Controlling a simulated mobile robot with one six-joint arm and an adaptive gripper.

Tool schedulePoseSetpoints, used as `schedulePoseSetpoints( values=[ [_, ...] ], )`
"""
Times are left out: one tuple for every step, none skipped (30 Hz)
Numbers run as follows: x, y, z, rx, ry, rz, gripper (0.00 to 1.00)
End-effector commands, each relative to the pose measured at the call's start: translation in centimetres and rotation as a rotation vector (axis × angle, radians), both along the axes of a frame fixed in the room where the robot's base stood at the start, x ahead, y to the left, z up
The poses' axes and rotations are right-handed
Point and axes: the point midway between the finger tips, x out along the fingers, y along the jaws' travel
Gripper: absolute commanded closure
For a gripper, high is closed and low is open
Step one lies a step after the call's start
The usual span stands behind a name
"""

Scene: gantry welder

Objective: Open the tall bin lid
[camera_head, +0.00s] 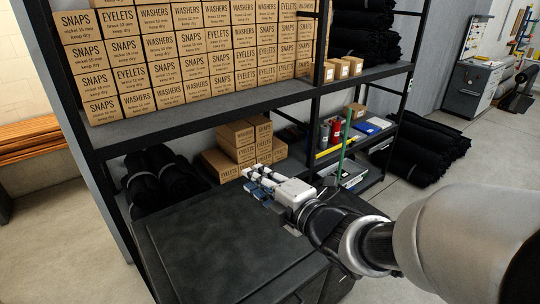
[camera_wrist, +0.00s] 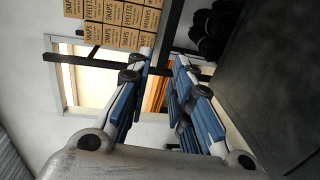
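The tall bin (camera_head: 225,245) is a black box at the bottom middle of the head view. Its flat black lid (camera_head: 215,235) looks shut, lying level on top. My gripper (camera_head: 256,182) is above the lid's far right part, with its fingers pointing left. In the wrist view my gripper (camera_wrist: 160,72) has its two blue-padded fingers apart with nothing between them. A dark flat surface that looks like the lid (camera_wrist: 280,75) fills the right of that view, beside the fingers. I cannot tell whether a finger touches it.
A black shelf rack (camera_head: 215,112) stands behind the bin, full of labelled cartons (camera_head: 185,60). More cartons (camera_head: 245,140) and black rolls (camera_head: 160,180) lie on its lower level. Open floor (camera_head: 425,180) lies to the right.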

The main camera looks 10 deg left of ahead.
Motion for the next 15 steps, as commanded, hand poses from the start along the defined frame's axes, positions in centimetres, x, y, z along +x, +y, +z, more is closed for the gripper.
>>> schedulePoseSetpoints(
  values=[
    [-0.8,-1.1,0.3,0.0,-0.001,-0.004,0.8],
    [-1.1,-1.6,0.4,0.001,-0.002,-0.005,0.8],
    [-1.7,-2.2,0.5,0.001,-0.002,-0.003,0.8],
    [-2.1,-2.7,0.6,0.0,-0.003,-0.005,0.8],
    [-2.5,-3.1,0.6,0.001,-0.002,-0.004,0.8],
    [-2.9,-3.6,0.7,0.001,-0.002,-0.005,0.8],
    [-3.3,-4.0,0.8,0.0,-0.001,-0.004,0.8],
    [-3.6,-4.3,0.8,0.0,-0.002,-0.003,0.8],
    [-3.8,-4.7,0.9,0.001,-0.002,-0.004,0.8],
    [-4.1,-4.9,1.0,0.001,-0.002,-0.003,0.8],
    [-4.3,-5.1,1.0,0.001,0.0,-0.002,0.8],
    [-4.5,-5.3,1.0,0.001,0.0,-0.002,0.8],
    [-4.6,-5.4,1.0,0.0,0.0,-0.002,0.8],
    [-4.7,-5.5,1.0,0.0,0.0,-0.001,0.8],
    [-4.8,-5.6,1.0,0.0,0.0,-0.001,0.8]
  ],
)
